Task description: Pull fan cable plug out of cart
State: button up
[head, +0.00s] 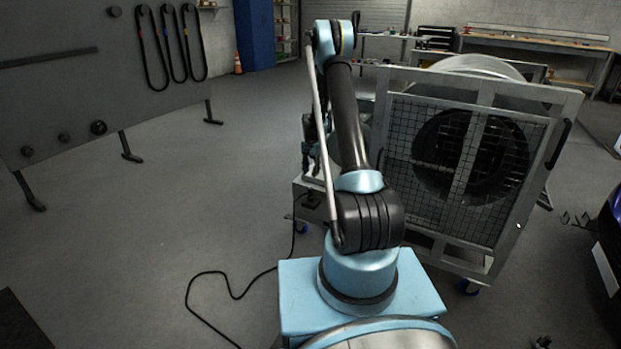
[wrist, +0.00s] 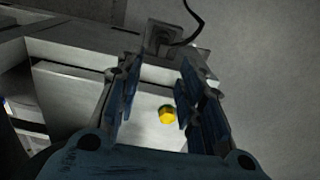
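The fan cart (head: 485,95) is a grey metal frame with a mesh-covered fan, right of my arm in the head view. A low light box on its left side carries the dark fan cable plug (head: 311,201), with a black cable (head: 231,297) running from it to the floor. In the wrist view the plug (wrist: 163,36) shows as a dark block beyond my fingertips, its cable (wrist: 200,22) curving up right. My gripper (wrist: 160,68) is open, its blue-padded fingers apart with nothing held. In the head view my arm partly hides the gripper.
A yellow round knob (wrist: 167,114) shows on the light panel between my fingers. A grey board with hanging belts (head: 165,45) stands at left. A blue car (head: 610,245) is at the right edge. Open floor lies left of the cart, with the cable across it.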

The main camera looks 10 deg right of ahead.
send_over(311, 188)
notch_tip(311, 188, down, 4)
jog(key=shift+s+a+f, duration=0.1)
jog(key=shift+f, duration=4.35)
jog(key=shift+c, duration=0.2)
grip_shut()
jog(key=shift+r, duration=0.75)
jog(key=shift+r, duration=2)
